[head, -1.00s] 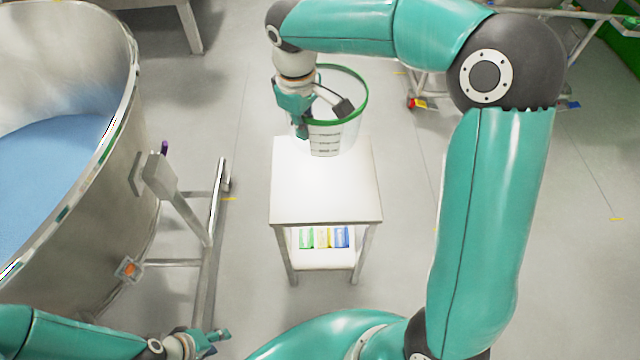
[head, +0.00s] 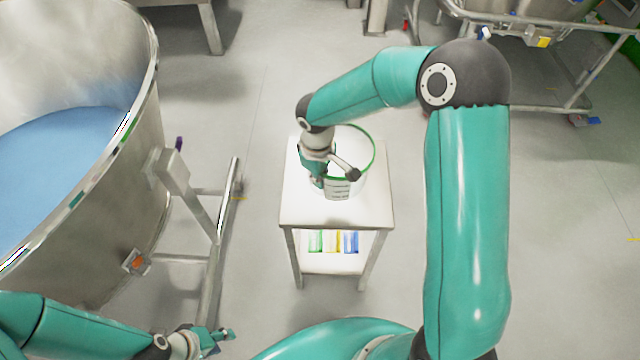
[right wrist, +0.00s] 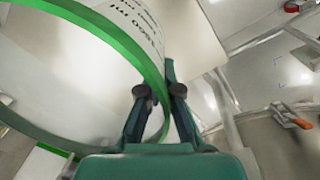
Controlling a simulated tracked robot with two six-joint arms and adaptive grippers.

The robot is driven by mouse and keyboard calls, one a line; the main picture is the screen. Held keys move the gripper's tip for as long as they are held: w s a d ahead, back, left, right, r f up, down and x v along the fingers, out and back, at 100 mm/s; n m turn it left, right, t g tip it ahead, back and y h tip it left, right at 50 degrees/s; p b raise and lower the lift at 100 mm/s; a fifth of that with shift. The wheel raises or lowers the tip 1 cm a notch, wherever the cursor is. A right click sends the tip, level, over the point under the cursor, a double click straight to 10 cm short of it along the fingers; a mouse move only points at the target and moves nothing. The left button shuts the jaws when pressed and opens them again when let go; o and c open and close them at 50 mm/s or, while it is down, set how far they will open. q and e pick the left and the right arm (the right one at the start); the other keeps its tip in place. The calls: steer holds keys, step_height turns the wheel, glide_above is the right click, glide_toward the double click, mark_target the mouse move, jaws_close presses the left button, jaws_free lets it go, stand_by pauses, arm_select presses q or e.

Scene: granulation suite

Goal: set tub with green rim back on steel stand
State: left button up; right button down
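The white tub with the green rim (head: 338,190) is upright over the top of the steel stand (head: 302,211). I cannot tell whether its base touches the top. My right gripper (head: 318,186) is at the tub's left side. In the right wrist view, the right gripper (right wrist: 163,88) is shut on the tub's wall at the green rim (right wrist: 128,45), one finger inside and one outside. My left gripper (head: 220,338) is low at the left, away from the tub and empty. I cannot tell how far its fingers are apart.
A large steel vessel (head: 120,190) with blue contents stands at the left, its tubular frame (head: 228,205) close to the stand. Several coloured packs (head: 333,241) lie on the stand's lower shelf. Another steel frame (head: 515,103) is at the back right. Floor right of the stand is clear.

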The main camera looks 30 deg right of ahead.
steer(key=shift+f, duration=1.4)
steer(key=shift+f, duration=0.1)
steer(key=c, duration=1.3)
jaws_free()
step_height(320, 180, up, 12)
steer(key=s+a+f+m+y, duration=0.1)
steer(key=s+a+f+y, duration=0.1)
steer(key=s+a+f, duration=0.45)
steer(key=s+a+f+m+y, duration=0.1)
steer(key=a+f+y, duration=0.15)
steer(key=f, duration=0.75)
steer(key=s+a+f+m, duration=0.1)
steer(key=s+f, duration=0.2)
steer(key=s+a+f+m, duration=0.1)
steer(key=s+f+m, duration=0.1)
steer(key=s+f, duration=0.1)
steer(key=s+a+f+m, duration=0.1)
steer(key=s+f, duration=0.1)
steer(key=s, duration=0.2)
steer(key=shift+s+a+f+m, duration=0.15)
steer(key=shift+s+f+m, duration=0.15)
steer(key=shift+s+f, duration=0.1)
